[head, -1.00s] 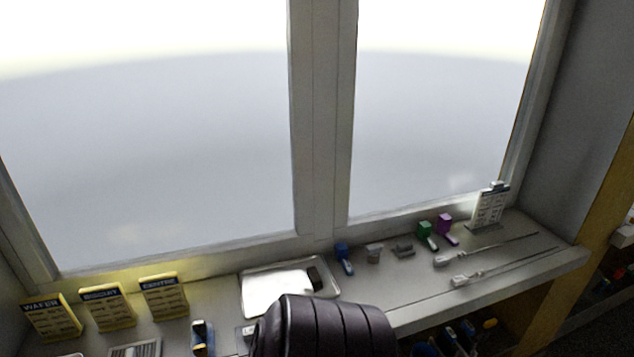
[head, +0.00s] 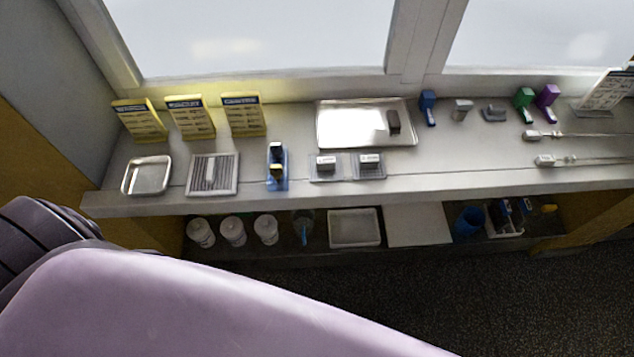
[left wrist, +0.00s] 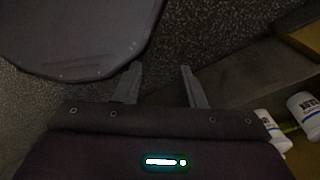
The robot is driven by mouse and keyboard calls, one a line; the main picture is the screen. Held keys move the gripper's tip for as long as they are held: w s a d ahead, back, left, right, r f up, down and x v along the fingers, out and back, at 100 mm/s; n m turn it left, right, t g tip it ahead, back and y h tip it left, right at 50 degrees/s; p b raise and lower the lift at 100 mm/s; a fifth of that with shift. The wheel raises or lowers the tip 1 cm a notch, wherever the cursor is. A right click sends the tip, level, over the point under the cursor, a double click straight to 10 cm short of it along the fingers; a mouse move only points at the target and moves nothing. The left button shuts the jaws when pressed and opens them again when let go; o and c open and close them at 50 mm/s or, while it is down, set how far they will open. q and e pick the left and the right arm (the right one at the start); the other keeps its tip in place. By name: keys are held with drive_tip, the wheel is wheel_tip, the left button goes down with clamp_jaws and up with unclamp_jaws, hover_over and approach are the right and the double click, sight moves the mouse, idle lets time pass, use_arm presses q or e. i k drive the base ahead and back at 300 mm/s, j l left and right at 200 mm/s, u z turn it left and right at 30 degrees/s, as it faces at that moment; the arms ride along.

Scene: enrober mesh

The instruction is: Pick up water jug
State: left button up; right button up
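On the lower shelf in the head view, a dark, see-through vessel (head: 303,224) with a blue strip stands just right of the white tubs. It may be the water jug, but its shape is hard to make out. A blue container (head: 467,221) stands farther right on that shelf. My left gripper (left wrist: 159,84) shows in the left wrist view, its two fingers apart with nothing between them, over dark floor beside the shelf unit. It is outside the head view, where my arm fills the lower left. My right gripper is in neither view.
Several white tubs (head: 233,231) stand on the lower shelf; labelled ones (left wrist: 304,106) show at right in the left wrist view. A white tray (head: 354,228) sits right of the see-through vessel. The counter (head: 300,195) above overhangs the shelf. The speckled floor (head: 480,290) is clear.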

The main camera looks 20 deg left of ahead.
sight(302, 220)
drive_tip(key=u, duration=0.9)
